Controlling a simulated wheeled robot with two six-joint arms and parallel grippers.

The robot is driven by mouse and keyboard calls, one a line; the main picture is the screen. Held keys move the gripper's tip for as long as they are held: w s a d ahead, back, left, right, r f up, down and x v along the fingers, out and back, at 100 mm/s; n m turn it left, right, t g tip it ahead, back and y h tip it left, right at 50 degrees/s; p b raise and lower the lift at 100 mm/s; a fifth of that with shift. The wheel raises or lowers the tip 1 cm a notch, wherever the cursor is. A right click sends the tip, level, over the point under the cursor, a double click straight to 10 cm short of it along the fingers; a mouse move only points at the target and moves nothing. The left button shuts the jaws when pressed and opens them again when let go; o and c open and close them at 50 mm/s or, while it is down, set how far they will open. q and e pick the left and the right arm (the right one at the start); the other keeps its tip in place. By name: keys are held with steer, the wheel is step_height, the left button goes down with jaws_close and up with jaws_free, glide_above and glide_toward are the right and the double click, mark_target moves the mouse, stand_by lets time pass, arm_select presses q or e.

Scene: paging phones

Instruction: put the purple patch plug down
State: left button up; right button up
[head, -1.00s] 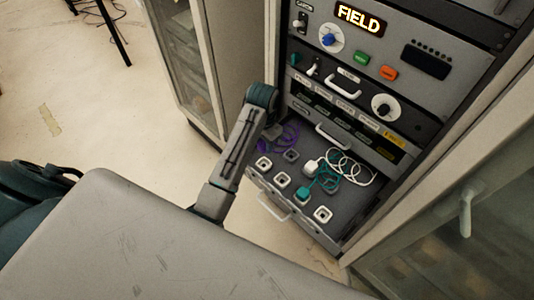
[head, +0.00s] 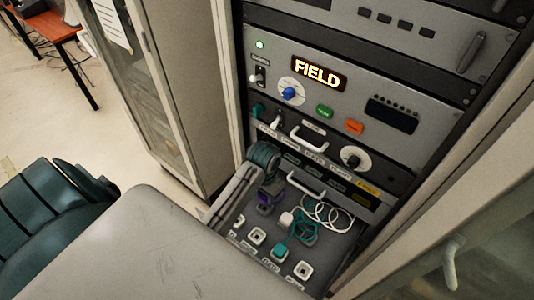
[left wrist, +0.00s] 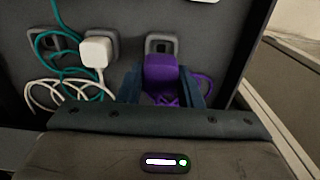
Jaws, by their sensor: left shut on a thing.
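My left gripper (left wrist: 160,84) is shut on the purple patch plug (left wrist: 161,66), with a dark blue finger on each side of it. The purple cord bunches behind the plug, between and beside the fingers. In the left wrist view the plug is just below a pale-framed socket (left wrist: 161,43); I cannot tell whether they touch. In the head view my left gripper (head: 270,190) is over the back left of the patch panel tray (head: 325,250), and the purple plug (head: 264,198) shows small and dark there. My right gripper is not in view.
A white plug (left wrist: 96,52) with a white cord sits left of the purple plug. A teal plug (head: 280,251) and cord lie on the tray among several white-framed sockets (head: 257,236). The rack front (head: 330,130) with knobs and a lit FIELD sign rises behind. Cabinets flank it.

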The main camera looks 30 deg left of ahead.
mark_target(265, 201)
arm_select(q)
step_height(265, 201, down, 4)
steer(key=shift+w+a+r+p, duration=0.1)
steer(key=shift+w+p, duration=0.05)
steer(key=shift+p, duration=0.4)
steer(key=shift+f, duration=0.45)
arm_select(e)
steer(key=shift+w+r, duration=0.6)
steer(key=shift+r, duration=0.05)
arm_select(q)
steer(key=shift+f, duration=0.15)
steer(key=o, duration=1)
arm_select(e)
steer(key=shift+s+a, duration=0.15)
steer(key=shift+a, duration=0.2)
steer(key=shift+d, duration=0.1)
